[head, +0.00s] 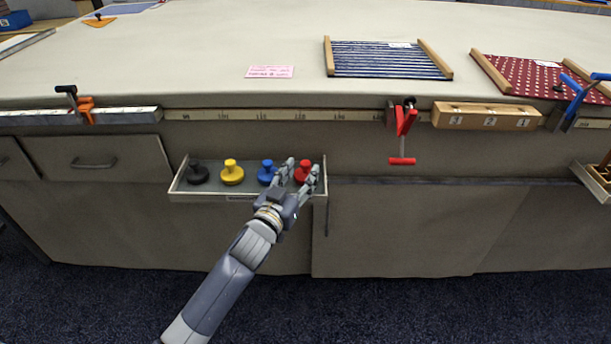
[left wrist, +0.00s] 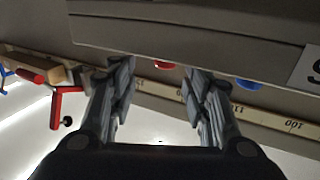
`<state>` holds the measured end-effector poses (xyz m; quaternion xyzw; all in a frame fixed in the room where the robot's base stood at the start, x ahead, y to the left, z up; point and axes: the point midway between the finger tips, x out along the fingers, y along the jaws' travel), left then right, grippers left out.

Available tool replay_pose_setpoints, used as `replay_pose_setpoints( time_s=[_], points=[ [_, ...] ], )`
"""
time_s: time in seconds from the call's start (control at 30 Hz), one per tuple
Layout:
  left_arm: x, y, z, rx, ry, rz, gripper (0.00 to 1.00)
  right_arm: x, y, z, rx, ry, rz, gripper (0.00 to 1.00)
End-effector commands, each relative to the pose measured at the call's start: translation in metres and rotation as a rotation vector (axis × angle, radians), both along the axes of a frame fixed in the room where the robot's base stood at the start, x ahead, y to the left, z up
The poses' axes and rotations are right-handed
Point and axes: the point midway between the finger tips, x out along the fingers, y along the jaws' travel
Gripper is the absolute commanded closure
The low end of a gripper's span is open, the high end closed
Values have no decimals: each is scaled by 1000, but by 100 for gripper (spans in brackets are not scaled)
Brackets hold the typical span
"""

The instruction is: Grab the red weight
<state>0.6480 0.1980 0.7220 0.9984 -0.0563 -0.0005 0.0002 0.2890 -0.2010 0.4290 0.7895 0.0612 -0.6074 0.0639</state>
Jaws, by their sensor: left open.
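The red weight (head: 303,166) stands at the right end of a shallow open drawer (head: 211,196). In the left wrist view only a small part of the red weight (left wrist: 165,65) shows past the drawer front (left wrist: 190,40), between my fingers. My left gripper (head: 301,169) is open and empty. In the head view its fingers overlap the red weight and hide part of it. I cannot tell whether they touch it. My right gripper is not in view.
A blue weight (head: 267,170) stands close left of my fingers, then a yellow weight (head: 231,172) and a black weight (head: 198,173). The table edge with its measuring strip (head: 270,115) lies above the drawer. A red clamp (head: 402,150) hangs to the right.

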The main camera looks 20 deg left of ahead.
Motion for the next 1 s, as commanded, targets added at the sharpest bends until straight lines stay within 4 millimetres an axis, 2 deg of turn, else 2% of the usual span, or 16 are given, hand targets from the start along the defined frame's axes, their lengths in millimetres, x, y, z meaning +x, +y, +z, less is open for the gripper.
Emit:
replay_pose_setpoints(
  time_s=[0.4,0.73,0.93,1.0],
  points=[
    [46,1,-6,0,-2,0,55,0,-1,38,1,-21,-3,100],
    [51,0,-6,0,-1,0,55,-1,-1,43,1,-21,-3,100],
    [51,0,-6,0,-1,0,100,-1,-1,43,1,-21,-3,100],
    [51,0,-6,0,-1,0,100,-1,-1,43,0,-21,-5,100]
  ],
)
